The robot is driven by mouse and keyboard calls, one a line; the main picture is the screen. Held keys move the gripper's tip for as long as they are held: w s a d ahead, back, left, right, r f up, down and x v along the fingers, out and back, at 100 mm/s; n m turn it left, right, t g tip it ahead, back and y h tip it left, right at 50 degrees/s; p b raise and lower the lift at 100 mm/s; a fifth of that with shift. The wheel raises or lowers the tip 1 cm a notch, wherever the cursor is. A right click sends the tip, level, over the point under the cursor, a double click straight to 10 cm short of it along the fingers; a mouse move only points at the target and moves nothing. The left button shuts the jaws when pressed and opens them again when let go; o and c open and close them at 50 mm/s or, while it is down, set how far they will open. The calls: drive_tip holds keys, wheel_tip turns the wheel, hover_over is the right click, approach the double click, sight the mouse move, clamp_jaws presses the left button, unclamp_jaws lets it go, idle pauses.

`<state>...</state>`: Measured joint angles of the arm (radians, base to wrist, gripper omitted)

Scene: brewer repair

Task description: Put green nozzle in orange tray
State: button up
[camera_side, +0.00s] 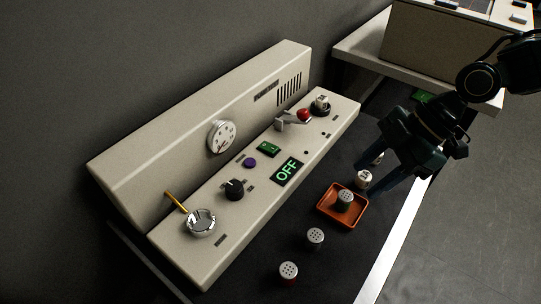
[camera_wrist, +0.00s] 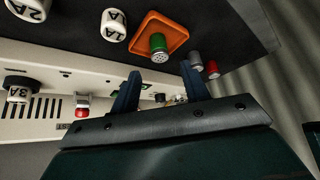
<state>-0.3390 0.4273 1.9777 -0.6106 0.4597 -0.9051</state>
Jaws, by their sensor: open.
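The green nozzle (camera_side: 345,201) stands upright inside the orange tray (camera_side: 326,208), with its grey perforated top up. In the wrist view the green nozzle (camera_wrist: 158,43) also shows within the orange tray (camera_wrist: 148,21), beyond my fingertips. My gripper (camera_side: 376,180) is open and empty, to the right of the tray and apart from the nozzle. Its two fingers (camera_wrist: 160,72) stand spread in the wrist view, with nothing held between them.
A white capsule (camera_side: 362,179) stands just behind the tray, with another partly hidden by my gripper. A grey nozzle (camera_side: 315,237) and a red nozzle (camera_side: 288,272) stand in front on the dark mat. The brewer panel (camera_side: 215,190) with knobs and an OFF display lies left.

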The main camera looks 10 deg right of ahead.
drive_tip(key=v, duration=0.6)
drive_tip(key=shift+r, duration=0.2)
drive_tip(key=shift+d, duration=0.1)
drive_tip(key=s+d+r+m+t+h, duration=0.2)
drive_tip(key=s+d+r+m, duration=0.15)
drive_tip(key=d, duration=0.35)
drive_tip(key=s+d+r+m+t+h, duration=0.1)
drive_tip(key=s+d+r+m+t, duration=0.1)
drive_tip(key=s+d+r+m, duration=0.25)
drive_tip(key=s+d+m+t+h, duration=0.1)
drive_tip(key=s+d+m+h, duration=0.2)
drive_tip(key=s+d+m, duration=0.7)
drive_tip(key=d, duration=0.2)
drive_tip(key=shift+s+d+t+h, duration=0.25)
drive_tip(key=shift+s+t+h, duration=0.05)
drive_tip(key=shift+s+t, duration=0.1)
